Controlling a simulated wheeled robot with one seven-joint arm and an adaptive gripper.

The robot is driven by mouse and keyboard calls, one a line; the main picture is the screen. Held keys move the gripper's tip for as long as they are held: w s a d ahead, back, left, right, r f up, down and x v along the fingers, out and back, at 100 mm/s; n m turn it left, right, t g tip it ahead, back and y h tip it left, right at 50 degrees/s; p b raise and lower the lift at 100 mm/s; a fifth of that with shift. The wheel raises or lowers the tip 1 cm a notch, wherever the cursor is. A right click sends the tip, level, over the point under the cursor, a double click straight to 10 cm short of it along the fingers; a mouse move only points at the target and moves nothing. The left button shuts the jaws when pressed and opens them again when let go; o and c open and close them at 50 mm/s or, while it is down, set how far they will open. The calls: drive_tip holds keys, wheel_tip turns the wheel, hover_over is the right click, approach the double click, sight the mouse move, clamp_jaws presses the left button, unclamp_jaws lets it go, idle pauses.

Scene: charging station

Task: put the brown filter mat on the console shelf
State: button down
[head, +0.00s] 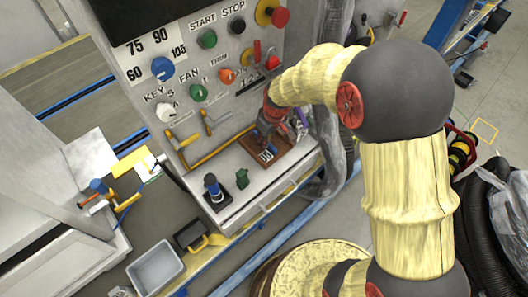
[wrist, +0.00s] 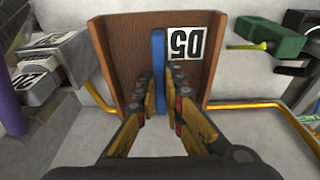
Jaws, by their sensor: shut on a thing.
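The brown filter mat (head: 285,153) is at the right part of the grey console shelf (head: 228,166) in the head view. It also fills the upper middle of the wrist view (wrist: 122,62), with a blue upright rib (wrist: 158,60) and a black-and-white label (wrist: 186,44). My gripper (head: 266,134) is over the mat. In the wrist view its fingers (wrist: 161,98) stand on both sides of the blue rib, shut on it. I cannot tell whether the mat rests on the shelf or hangs just above it.
A green object (head: 242,178) and a black joystick (head: 213,187) stand on the shelf left of the mat. The console panel with knobs (head: 162,68) and yellow handles (head: 184,139) rises behind. A hose (head: 335,150) hangs at right.

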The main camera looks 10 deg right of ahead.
drive_tip(key=shift+f+b, duration=1.05)
drive_tip(key=shift+f, duration=1.9)
drive_tip(key=shift+f, duration=0.15)
drive_tip(key=c, duration=1.9)
unclamp_jaws()
